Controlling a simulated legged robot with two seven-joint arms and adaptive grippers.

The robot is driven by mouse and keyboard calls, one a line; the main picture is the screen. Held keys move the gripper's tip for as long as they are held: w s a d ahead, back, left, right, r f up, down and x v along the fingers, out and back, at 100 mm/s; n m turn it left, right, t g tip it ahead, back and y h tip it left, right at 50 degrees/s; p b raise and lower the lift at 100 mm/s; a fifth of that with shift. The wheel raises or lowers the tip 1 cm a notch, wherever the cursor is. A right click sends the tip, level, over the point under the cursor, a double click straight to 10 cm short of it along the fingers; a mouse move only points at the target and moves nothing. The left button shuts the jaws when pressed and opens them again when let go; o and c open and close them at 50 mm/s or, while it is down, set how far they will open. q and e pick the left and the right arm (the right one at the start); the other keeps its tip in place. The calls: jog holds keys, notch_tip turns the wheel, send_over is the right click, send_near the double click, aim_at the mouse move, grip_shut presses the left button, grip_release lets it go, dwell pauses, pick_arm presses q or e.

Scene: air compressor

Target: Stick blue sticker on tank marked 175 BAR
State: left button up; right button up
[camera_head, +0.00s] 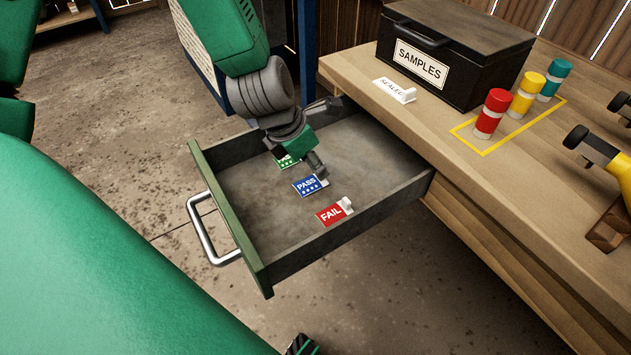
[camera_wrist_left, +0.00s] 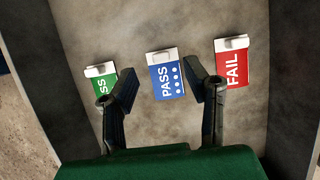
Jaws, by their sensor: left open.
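The blue PASS sticker (camera_head: 307,186) lies on the floor of an open drawer (camera_head: 240,205), between a green sticker (camera_head: 286,161) and a red FAIL sticker (camera_head: 330,214). My left gripper (camera_head: 322,140) is over the drawer, its fingers apart and empty. In the left wrist view the blue sticker (camera_wrist_left: 165,76) shows between the two fingertips (camera_wrist_left: 160,90), with its white tab away from my palm. The green sticker (camera_wrist_left: 101,80) is partly hidden behind the left finger, and the red one (camera_wrist_left: 232,65) is beside the right finger. No tank marked 175 BAR shows. My right gripper is not clearly visible.
The drawer walls and green front with its metal handle (camera_head: 205,230) surround the stickers. The wooden workbench (camera_head: 460,190) carries a black SAMPLES box (camera_head: 450,55), a white label (camera_head: 395,88), red, yellow and teal cylinders (camera_head: 492,113), and a yellow tool (camera_head: 605,160).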

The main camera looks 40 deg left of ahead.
pick_arm(q)
jog(key=b+x, duration=0.1)
jog(key=x, duration=0.3)
jog(key=shift+f+b, duration=0.3)
jog(key=shift+b, duration=0.05)
jog(key=shift+r, duration=0.1)
jog(key=c, duration=0.8)
notch_tip(320, 180, up, 10)
jog(key=p, duration=0.4)
